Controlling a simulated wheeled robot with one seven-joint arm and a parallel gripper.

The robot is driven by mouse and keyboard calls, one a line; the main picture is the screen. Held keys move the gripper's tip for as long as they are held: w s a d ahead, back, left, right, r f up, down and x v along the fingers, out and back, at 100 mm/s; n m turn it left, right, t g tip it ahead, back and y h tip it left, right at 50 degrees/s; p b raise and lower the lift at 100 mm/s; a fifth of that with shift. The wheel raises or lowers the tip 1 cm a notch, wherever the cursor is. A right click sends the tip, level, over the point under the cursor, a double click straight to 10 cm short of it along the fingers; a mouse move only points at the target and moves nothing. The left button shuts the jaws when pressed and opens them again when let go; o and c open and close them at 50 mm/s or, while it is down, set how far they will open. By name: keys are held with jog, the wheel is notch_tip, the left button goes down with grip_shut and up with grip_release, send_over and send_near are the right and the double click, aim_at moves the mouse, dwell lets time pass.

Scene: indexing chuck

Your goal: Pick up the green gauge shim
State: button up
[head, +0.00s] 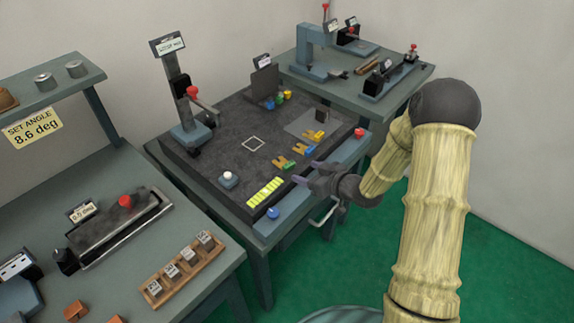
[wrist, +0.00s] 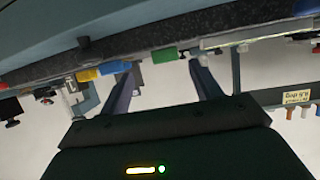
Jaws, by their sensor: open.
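The green gauge shim appears in the head view as a small fork-shaped piece with a green tab (head: 288,166), lying near the front edge of the dark plate. In the wrist view its green end (wrist: 165,55) shows between and beyond my two fingertips, with a gap to both. My gripper (head: 304,172) is open and empty, just off the plate's front edge near the green shim. Both fingers also show in the wrist view (wrist: 164,68). A shim with a blue tab (head: 310,150) and one with a yellow tab (head: 319,136) lie farther along the row.
A red button (head: 359,132) is at the right. A metal handle (head: 324,217) juts out below my gripper. The plate's middle is mostly clear.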

aim_at(291, 167)
jog(key=x, duration=0.1)
jog(key=p+x, duration=0.1)
jog(key=x, duration=0.2)
jog(key=shift+a, duration=0.55)
jog(key=shift+w+a+f, duration=0.1)
jog(key=shift+w, duration=0.1)
jog(key=c, duration=1.1)
